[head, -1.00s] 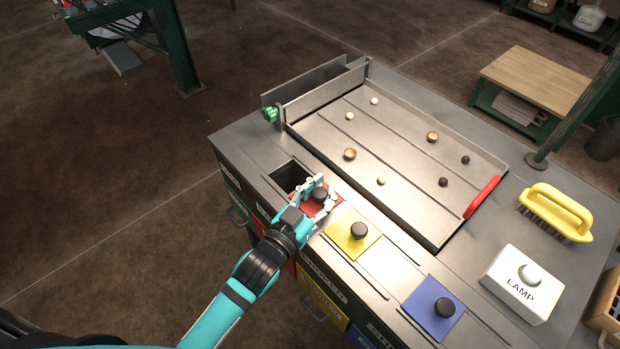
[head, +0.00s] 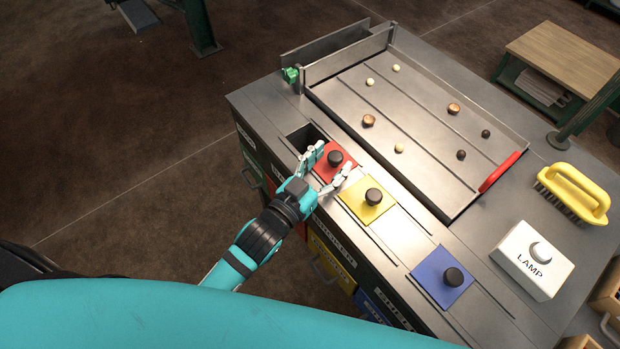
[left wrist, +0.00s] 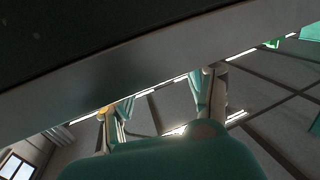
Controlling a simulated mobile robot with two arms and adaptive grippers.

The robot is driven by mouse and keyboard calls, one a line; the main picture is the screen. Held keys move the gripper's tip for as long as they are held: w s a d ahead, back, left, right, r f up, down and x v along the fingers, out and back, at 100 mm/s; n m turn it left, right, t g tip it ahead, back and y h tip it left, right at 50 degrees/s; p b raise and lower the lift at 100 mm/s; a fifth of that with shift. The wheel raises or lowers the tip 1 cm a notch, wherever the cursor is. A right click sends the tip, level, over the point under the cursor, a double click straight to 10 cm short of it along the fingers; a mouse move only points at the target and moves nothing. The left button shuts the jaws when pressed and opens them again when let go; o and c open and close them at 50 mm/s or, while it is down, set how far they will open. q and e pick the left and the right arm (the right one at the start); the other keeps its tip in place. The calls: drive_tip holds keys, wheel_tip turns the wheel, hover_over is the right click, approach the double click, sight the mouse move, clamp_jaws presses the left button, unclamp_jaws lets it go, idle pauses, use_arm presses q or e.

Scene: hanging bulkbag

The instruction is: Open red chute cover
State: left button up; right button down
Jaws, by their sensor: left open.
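The red chute cover (head: 331,174) lies flat on the grey bench top, with a black round knob (head: 335,158) on it. A dark square opening (head: 306,136) is uncovered at its upper left; the yellow cover (head: 367,208) lies close at its lower right. My left gripper (head: 330,168) is open, one finger on each side of the red cover, with the knob just beyond and between the fingertips. I see no grip on the knob. In the left wrist view the two fingers (left wrist: 158,105) stand apart below a dark, unclear edge; the knob cannot be made out.
A sorting tray (head: 400,120) with several small balls and a red handle (head: 500,171) lies behind the covers. A blue cover (head: 430,268), a white lamp button box (head: 532,262) and a yellow brush (head: 573,190) are to the right. Drawers line the bench front.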

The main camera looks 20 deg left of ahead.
use_arm(q)
drive_tip(key=v, duration=1)
